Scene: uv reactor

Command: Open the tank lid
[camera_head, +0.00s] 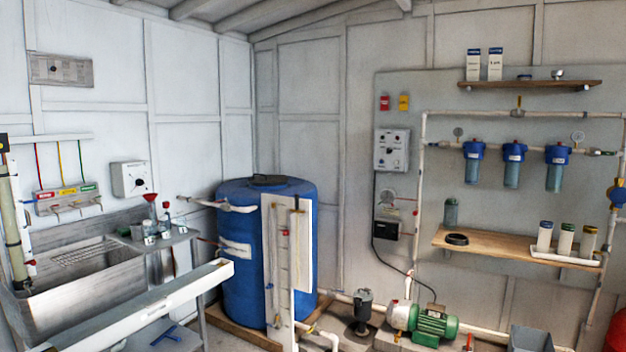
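The blue tank (232,268) stands upright in the back corner of the room. A dark lid (268,180) sits on the tank's top, and it looks closed. A white upright panel (278,270) with thin tubes stands in front of the tank and hides part of its front side. A white pipe runs into the tank's upper left side. Neither of my grippers shows in this view.
A steel sink (90,285) and a small side table with bottles stand left of the tank. A long white beam crosses the lower left. A green pump (432,325), pipes and a grey bin (530,338) occupy the floor at right. A wooden shelf (480,243) hangs above them.

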